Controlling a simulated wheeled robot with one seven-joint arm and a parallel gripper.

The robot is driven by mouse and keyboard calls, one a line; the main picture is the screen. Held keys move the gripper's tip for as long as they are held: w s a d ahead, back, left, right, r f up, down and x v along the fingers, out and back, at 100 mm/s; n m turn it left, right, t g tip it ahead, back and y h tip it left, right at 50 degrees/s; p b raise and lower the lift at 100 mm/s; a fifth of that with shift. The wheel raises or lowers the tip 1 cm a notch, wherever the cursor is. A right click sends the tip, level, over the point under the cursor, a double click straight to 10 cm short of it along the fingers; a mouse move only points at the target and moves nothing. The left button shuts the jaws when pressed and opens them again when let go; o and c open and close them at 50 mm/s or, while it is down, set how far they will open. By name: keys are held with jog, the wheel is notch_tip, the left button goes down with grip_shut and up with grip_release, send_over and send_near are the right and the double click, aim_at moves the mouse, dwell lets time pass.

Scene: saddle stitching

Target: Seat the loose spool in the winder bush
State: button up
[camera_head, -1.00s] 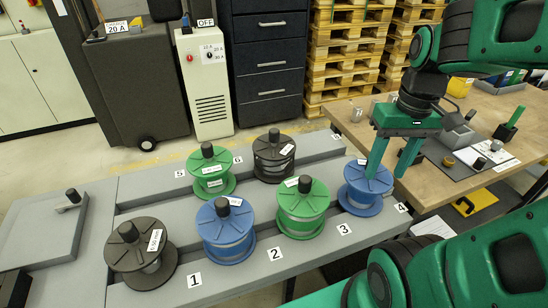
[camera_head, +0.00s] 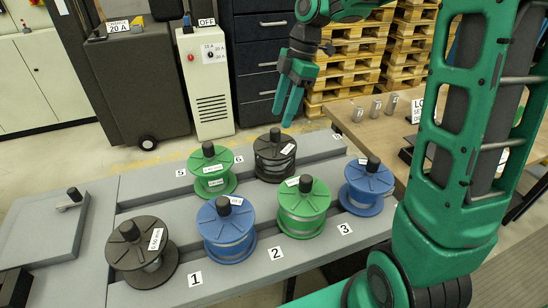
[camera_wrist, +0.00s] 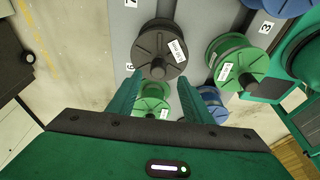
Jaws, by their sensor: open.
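Several flanged spools stand upright on the grey bench. Another blue spool (camera_head: 368,186) is at the right end. Behind are a green spool (camera_head: 211,170) by 5 and a black spool (camera_head: 274,156) by 6. I cannot tell which is loose, nor pick out the winder bush. My gripper (camera_head: 284,118) is open and empty, above and behind the rear black spool. In the wrist view, that black spool (camera_wrist: 160,50) lies just beyond the fingertips.
A grey plate (camera_head: 40,240) with a black knob is at the bench's left end. A wooden table (camera_head: 372,130) with several small metal cylinders stands at the right. Dark drawers (camera_head: 268,60) and pallets stand behind. Floor behind the bench is clear.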

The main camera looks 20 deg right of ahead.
aim_at(276, 129)
jog(key=shift+x, duration=3.7)
jog(key=shift+w+a, duration=0.1)
jog(key=shift+w, duration=0.1)
grip_shut()
jog(key=shift+r, duration=0.1)
